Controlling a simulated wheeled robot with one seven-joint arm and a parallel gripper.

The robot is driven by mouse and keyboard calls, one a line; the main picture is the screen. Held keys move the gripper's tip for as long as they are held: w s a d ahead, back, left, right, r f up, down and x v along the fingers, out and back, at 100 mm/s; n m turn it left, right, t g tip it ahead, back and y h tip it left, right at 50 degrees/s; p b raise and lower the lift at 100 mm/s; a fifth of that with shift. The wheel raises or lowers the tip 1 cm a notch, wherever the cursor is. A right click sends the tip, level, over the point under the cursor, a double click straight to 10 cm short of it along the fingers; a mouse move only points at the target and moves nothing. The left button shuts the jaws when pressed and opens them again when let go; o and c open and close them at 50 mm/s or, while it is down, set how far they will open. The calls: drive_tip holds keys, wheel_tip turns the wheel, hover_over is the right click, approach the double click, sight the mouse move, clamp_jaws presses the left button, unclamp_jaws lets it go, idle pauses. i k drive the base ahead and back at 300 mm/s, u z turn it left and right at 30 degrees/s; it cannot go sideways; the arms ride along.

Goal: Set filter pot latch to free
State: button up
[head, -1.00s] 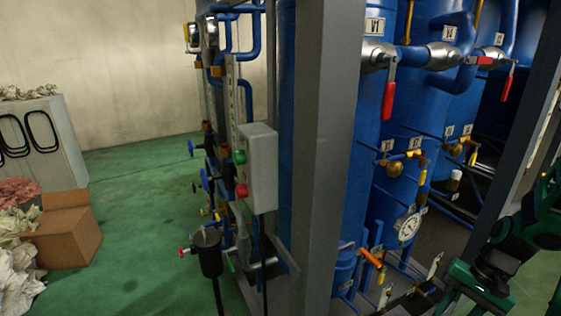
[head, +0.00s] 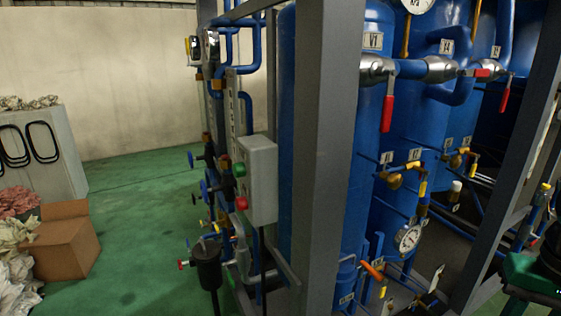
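A dark cylindrical pot (head: 208,270), which looks like the filter pot, stands at the lower middle-left on a thin dark stand, beside the pipework. A small red-tipped handle (head: 182,265) sticks out at its left. A separate latch on the pot is too small to make out, so its setting cannot be told. Part of my green and black arm shows at the lower right edge. My gripper is outside the picture, and nothing shows of what it may hold.
A grey steel post (head: 325,150) stands right of the pot. A grey box with green and red buttons (head: 258,180) hangs above it. Blue tanks and red-handled valves (head: 387,113) fill the right. A cardboard box (head: 62,245) stands left; green floor (head: 140,220) between is clear.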

sight(362, 264)
drive_tip(key=z, duration=0.4)
drive_tip(key=k, duration=1.3)
drive_tip(key=u, duration=0.6)
drive_tip(key=i, duration=1)
drive_tip(key=z, duration=0.05)
